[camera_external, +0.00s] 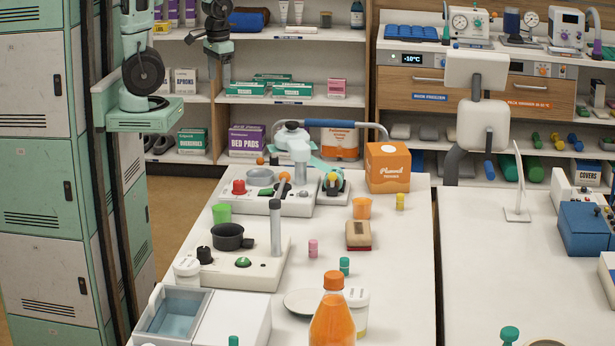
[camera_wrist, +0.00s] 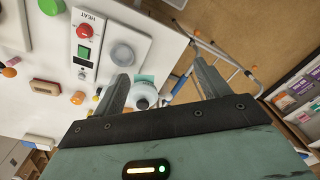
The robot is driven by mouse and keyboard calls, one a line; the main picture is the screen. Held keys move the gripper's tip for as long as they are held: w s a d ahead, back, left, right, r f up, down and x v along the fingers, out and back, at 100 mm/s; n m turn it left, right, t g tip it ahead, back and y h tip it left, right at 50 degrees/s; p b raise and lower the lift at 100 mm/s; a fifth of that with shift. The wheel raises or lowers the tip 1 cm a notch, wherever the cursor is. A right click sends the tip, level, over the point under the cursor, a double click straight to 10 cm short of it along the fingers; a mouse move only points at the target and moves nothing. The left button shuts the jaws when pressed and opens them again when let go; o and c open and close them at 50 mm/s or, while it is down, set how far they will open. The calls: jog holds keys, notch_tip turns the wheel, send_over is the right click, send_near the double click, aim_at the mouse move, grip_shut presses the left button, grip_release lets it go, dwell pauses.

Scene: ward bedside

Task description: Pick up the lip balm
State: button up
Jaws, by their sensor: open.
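No label marks the lip balm clearly. Small capped cylinders that could be it stand on the white table: a pink one (camera_external: 313,248), a teal one (camera_external: 344,266) and a yellow one (camera_external: 400,202).
The panel (camera_external: 300,208) with red button and green switch is close by. An orange box (camera_external: 388,167), orange cup (camera_external: 361,208) and brown block (camera_external: 358,236) stand right of it. A black pot (camera_external: 228,236), green cup (camera_external: 221,213) and orange bottle (camera_external: 332,315) are nearer.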

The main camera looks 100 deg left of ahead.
dwell(0.4)
jog(key=c, duration=0.6)
